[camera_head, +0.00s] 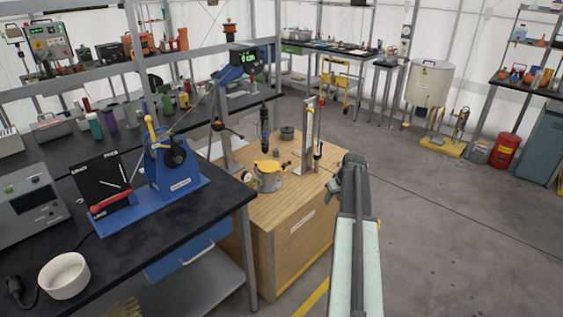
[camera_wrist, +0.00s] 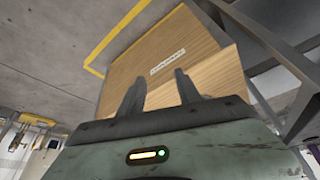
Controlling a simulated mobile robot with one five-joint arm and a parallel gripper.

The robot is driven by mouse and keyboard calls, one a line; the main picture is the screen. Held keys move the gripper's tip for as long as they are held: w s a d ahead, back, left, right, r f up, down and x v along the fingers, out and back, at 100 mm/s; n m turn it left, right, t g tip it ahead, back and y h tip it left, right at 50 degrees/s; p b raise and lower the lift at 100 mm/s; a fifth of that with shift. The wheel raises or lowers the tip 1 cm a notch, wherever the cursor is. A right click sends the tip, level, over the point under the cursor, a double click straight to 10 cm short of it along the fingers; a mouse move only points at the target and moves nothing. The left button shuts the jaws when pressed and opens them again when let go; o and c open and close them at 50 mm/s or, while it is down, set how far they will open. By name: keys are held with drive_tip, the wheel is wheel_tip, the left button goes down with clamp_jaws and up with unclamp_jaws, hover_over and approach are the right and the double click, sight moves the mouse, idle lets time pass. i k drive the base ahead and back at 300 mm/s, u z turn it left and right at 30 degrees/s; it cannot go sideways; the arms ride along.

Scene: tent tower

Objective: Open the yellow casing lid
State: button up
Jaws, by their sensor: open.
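A small grey casing with a yellow lid (camera_head: 268,164) stands on top of the wooden crate (camera_head: 285,245). The lid appears to lie flat over the casing. A gauge sits at the casing's left side. My gripper (camera_head: 352,162) is to the right of the crate in the head view, apart from the casing. In the wrist view the two fingers of my gripper (camera_wrist: 159,84) stand apart with nothing between them, facing the labelled side of the wooden crate (camera_wrist: 150,95). The casing and its lid are not in the wrist view.
A dark tool (camera_head: 265,130) hangs above the casing. An upright metal post (camera_head: 309,135) stands on the crate to its right. A black bench with a blue device (camera_head: 172,165) adjoins on the left. The concrete floor (camera_head: 450,230) on the right is free.

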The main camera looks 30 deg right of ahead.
sight(266, 167)
drive_tip(key=i, duration=1.35)
